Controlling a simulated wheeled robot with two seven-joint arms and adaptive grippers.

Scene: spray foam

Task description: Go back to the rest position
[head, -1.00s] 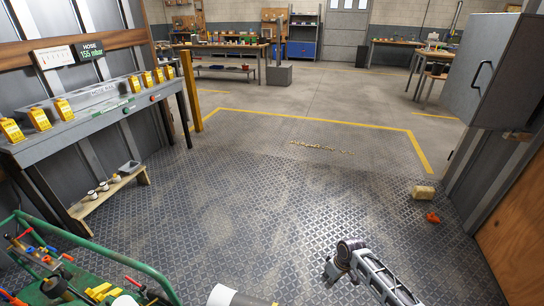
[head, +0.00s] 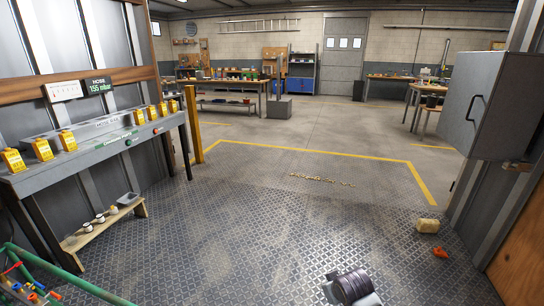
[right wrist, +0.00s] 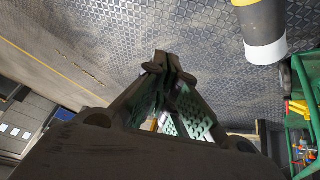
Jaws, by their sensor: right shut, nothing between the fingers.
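My right gripper (right wrist: 168,65) shows in the right wrist view with its dark fingertips together and nothing between them. It hangs over the patterned metal floor, clear of any object. In the head view only a dark, ribbed part of my arm shows at the bottom edge, right of the middle. My left gripper is in neither view.
A green-framed cart (head: 70,280) with tools stands at the lower left, also in the right wrist view (right wrist: 299,95). A yellow, black and white cylinder (right wrist: 264,30) is near it. A workbench (head: 100,150) lines the left wall; a grey cabinet (head: 490,105) hangs right.

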